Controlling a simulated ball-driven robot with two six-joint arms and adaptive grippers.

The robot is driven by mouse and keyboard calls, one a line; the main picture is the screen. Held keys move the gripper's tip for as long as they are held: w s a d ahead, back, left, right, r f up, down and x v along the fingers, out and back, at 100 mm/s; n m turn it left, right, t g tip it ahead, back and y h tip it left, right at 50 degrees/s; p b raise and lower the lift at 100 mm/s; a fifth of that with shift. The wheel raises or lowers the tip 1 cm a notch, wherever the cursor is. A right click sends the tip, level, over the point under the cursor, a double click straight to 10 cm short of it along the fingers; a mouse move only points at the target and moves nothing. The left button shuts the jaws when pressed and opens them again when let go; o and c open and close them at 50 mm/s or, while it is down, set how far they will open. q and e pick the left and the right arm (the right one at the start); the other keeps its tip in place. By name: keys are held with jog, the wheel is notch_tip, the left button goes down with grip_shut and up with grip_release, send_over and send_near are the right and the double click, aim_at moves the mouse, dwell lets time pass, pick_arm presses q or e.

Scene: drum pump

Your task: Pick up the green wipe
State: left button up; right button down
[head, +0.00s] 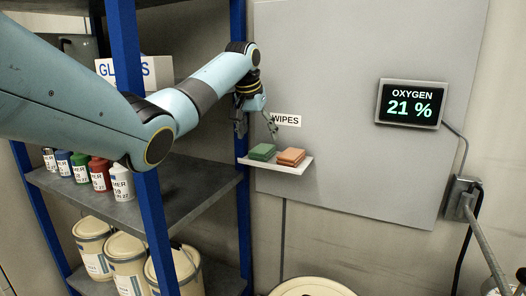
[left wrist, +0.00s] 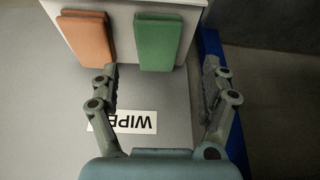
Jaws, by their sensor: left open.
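The green wipe (head: 262,152) lies on a small white wall shelf (head: 276,165), under the WIPES label. An orange wipe (head: 291,157) lies to its right. My left gripper (head: 257,127) is open and empty, above and slightly left of the green wipe. In the left wrist view the picture is upside down: the green wipe (left wrist: 158,42) shows ahead between the fingers' directions, apart from the open left gripper (left wrist: 163,80). The orange wipe (left wrist: 90,40) is to its left there, beyond the left-hand finger. My right gripper is not in view.
A blue rack post (head: 242,205) stands just left of the wall shelf. Paint tins (head: 128,262) stand below. An oxygen display (head: 410,103) hangs on the right. A round drum top (head: 312,287) shows at the bottom.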

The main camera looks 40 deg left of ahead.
aim_at(263, 148)
pick_arm(q)
jog(key=p+x, duration=0.1)
jog(key=x, duration=0.4)
jog(key=shift+d+p, duration=0.25)
jog(key=shift+p, duration=0.1)
jog(key=shift+w+f, duration=0.25)
jog(key=shift+f, duration=0.15)
jog(key=c, duration=1.1)
jog(key=shift+o, duration=0.2)
jog(key=shift+r, duration=0.2)
